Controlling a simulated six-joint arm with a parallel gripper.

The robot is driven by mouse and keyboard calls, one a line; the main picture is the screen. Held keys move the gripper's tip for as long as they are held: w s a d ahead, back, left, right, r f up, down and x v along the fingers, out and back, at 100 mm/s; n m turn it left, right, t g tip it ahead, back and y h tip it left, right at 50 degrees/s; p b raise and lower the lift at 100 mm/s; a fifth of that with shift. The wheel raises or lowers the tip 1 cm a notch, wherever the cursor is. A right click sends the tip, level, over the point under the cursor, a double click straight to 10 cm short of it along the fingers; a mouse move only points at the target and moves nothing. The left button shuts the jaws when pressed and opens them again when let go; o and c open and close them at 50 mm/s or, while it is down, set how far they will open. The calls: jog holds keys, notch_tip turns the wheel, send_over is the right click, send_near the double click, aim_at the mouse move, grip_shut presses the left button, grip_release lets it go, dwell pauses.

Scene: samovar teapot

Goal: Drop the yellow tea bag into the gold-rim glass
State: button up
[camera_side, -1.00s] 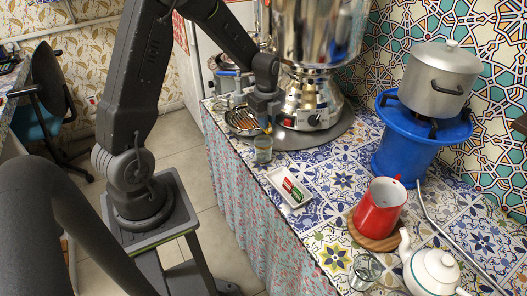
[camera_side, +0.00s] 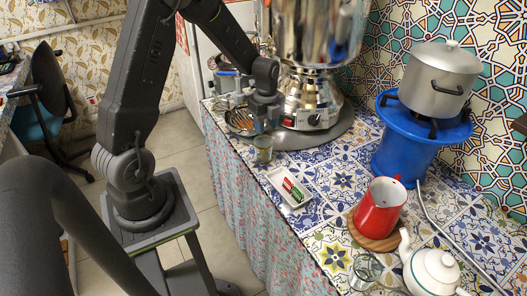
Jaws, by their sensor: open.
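My gripper (camera_side: 266,121) is open, above a small glass (camera_side: 263,150) near the left edge of the tiled counter. The fingers are small and dark here. A pale yellow-tan patch shows inside this glass; it looks like the yellow tea bag (camera_side: 263,155), but its outline is not clear. I see nothing yellow between the fingers. Another clear glass (camera_side: 365,271) stands at the front of the counter. The rim colours of both glasses are too small to tell surely.
A white tray (camera_side: 275,178) holds red and green tea bags. The samovar (camera_side: 312,97) stands behind my gripper. A red mug (camera_side: 380,207) sits on a wooden board, near a white teapot (camera_side: 434,271). A blue stove (camera_side: 408,150) carries a pot (camera_side: 440,80).

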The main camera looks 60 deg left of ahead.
notch_tip(320, 180, up, 14)
dwell(0.5)
jog(key=s+d+r+n+t, duration=0.2)
jog(key=s+d+r+n, duration=0.1)
jog(key=s+d+n, duration=0.5)
jog(key=s+d+r+n+t, duration=0.3)
jog(key=s+d+n, duration=0.6)
jog(key=d, duration=0.1)
jog(key=shift+s+r+t, duration=0.3)
jog(key=shift+s+r, duration=0.05)
jog(key=shift+r, duration=0.05)
